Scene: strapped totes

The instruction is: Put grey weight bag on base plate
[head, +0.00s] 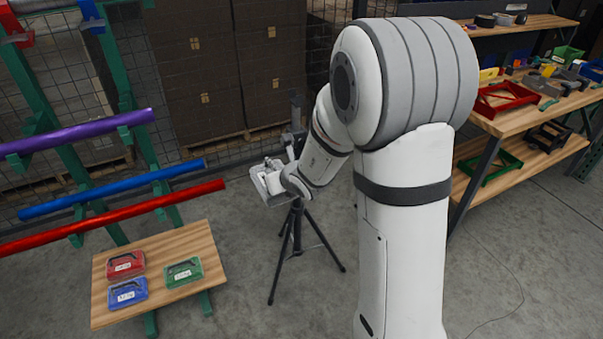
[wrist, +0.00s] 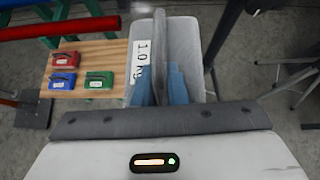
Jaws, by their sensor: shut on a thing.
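The grey weight bag (wrist: 193,45) is large in the wrist view, with a white "1.0 kg" label on its left side and a dark grey strap handle along its middle. My gripper (wrist: 161,86) has blue fingers shut on this handle, one on each side. In the head view the pale grey bag (head: 268,184) shows at the end of my arm, beside the tripod's top. Its underside is hidden, so I cannot tell whether it rests on anything. I cannot make out a separate base plate for certain.
A black tripod (head: 296,235) stands close by the bag. A low wooden board (head: 212,255) at lower left bears a red bag (head: 125,263), a blue bag (head: 127,291) and a green bag (head: 184,272). Coloured tubes on a green rack reach over the left. A cluttered workbench stands right.

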